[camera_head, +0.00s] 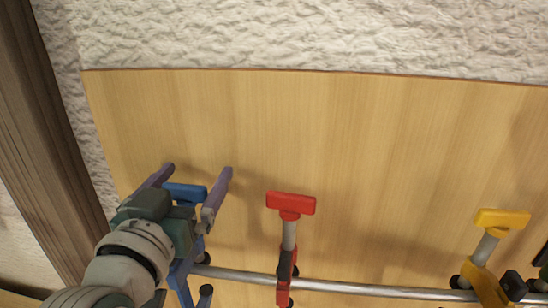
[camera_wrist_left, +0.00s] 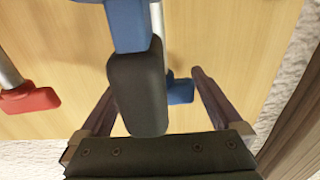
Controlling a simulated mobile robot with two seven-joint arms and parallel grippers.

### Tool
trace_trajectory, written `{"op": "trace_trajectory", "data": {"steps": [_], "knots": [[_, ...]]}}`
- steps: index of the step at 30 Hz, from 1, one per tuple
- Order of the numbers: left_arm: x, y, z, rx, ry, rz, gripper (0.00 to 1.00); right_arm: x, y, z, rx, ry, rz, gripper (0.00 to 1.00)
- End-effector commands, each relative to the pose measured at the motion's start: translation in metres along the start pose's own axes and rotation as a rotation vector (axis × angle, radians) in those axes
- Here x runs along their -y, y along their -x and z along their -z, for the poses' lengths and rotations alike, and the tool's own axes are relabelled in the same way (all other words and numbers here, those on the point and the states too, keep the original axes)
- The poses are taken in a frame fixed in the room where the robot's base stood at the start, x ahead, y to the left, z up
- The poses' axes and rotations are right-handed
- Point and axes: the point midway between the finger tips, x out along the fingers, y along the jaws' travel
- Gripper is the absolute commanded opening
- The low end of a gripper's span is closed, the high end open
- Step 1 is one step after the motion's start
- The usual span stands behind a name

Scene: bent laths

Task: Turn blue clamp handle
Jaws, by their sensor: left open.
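The blue clamp is largely behind my left arm in the head view; its blue end piece (camera_head: 186,193) shows between the fingers, and its blue body (camera_head: 178,282) shows lower down. My right gripper is not in view.
A red clamp (camera_head: 290,204) stands to the right, and a yellow clamp (camera_head: 502,220) at the far right. A metal rail (camera_head: 350,289) runs along the bottom. The wooden board (camera_head: 390,150) is bare above it. A wooden post (camera_head: 45,140) stands at left.

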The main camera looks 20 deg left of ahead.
Motion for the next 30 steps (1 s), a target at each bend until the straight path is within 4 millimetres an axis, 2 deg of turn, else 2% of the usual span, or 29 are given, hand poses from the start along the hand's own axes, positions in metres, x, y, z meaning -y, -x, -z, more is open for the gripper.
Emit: {"op": "trace_trajectory", "data": {"steps": [8, 15, 20, 30], "knots": [[0.000, 0.049, 0.003, 0.008, 0.000, -0.001, 1.00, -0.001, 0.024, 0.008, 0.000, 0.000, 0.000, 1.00], [0.000, 0.088, 0.001, 0.005, 0.000, -0.001, 1.00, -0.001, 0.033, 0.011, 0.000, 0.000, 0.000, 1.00], [0.000, 0.097, 0.000, 0.002, 0.001, 0.000, 1.00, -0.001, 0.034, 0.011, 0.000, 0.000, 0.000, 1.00], [0.000, 0.097, 0.000, 0.001, 0.001, 0.000, 1.00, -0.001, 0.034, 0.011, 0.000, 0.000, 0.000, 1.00]]}}
